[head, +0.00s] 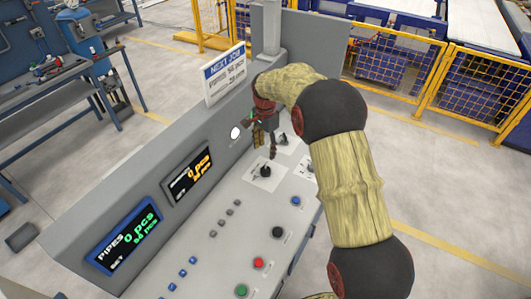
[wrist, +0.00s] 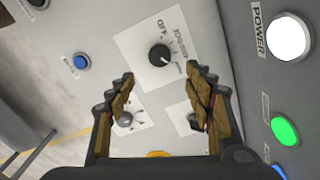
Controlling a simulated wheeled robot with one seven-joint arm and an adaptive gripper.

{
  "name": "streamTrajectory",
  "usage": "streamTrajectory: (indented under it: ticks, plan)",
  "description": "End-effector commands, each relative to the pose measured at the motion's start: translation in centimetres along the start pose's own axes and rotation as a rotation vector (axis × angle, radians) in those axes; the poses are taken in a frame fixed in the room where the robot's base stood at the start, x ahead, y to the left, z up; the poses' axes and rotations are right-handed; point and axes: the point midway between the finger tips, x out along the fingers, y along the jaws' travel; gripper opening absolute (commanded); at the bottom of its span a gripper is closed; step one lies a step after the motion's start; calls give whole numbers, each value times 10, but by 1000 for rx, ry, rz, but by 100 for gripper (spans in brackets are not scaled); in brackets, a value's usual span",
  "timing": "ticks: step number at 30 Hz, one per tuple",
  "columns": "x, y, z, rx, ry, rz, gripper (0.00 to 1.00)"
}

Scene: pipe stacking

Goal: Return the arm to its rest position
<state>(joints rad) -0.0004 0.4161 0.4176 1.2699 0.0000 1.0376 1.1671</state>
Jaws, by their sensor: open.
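My arm (head: 350,175) reaches over the grey control console (head: 215,215) in the head view, bent at the elbow. My gripper (head: 266,140) is at the arm's far end, pointing down above the console near its upright panel. In the wrist view my gripper (wrist: 162,76) is open, with its two fingers apart and nothing between them. A black rotary knob (wrist: 160,54) on a white label shows just beyond the fingertips. The fingers appear clear of it, but the exact gap is hard to judge.
The console carries a white round POWER button (wrist: 288,36), a green button (wrist: 285,131), a red button (head: 259,262) and two displays; the PIPES display (head: 124,238) reads 0 pcs. A NEXT JOB sign (head: 225,74) stands beside the arm. Open floor (head: 450,190) lies to the right.

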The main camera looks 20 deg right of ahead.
Motion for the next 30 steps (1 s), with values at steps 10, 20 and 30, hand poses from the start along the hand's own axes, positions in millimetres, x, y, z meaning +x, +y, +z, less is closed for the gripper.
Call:
streamTrajectory:
  ticks: [10,20,30]
  plan:
    - [0,0,0,0,0,0,53]
    - [0,-1,0,-98,2,-4,53]
    - [20,55,23,-493,-40,52,53]
